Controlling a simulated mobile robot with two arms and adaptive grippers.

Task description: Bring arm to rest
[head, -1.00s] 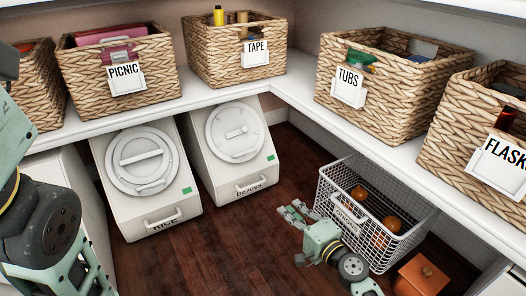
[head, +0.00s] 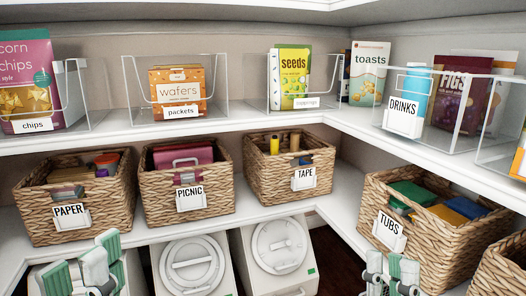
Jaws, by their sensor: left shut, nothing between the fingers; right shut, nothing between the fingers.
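My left gripper (head: 86,268) shows at the bottom left of the head view, fingers pointing up, in front of the lower shelf below the PAPER basket (head: 110,200). It is shut and empty. My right gripper (head: 391,272) shows at the bottom right, fingers pointing up, in front of the TUBS basket (head: 430,255) as seen from here. It is shut and empty. Both wrists and most of both arms are cut off by the lower edge of the view.
The PICNIC basket (head: 218,190) and TAPE basket (head: 264,185) stand on the lower shelf. Clear bins with chips (head: 28,80), wafers (head: 178,90) and seeds (head: 291,75) stand above. Two white lidded containers (head: 192,265) (head: 280,250) are below. Space between my grippers is free.

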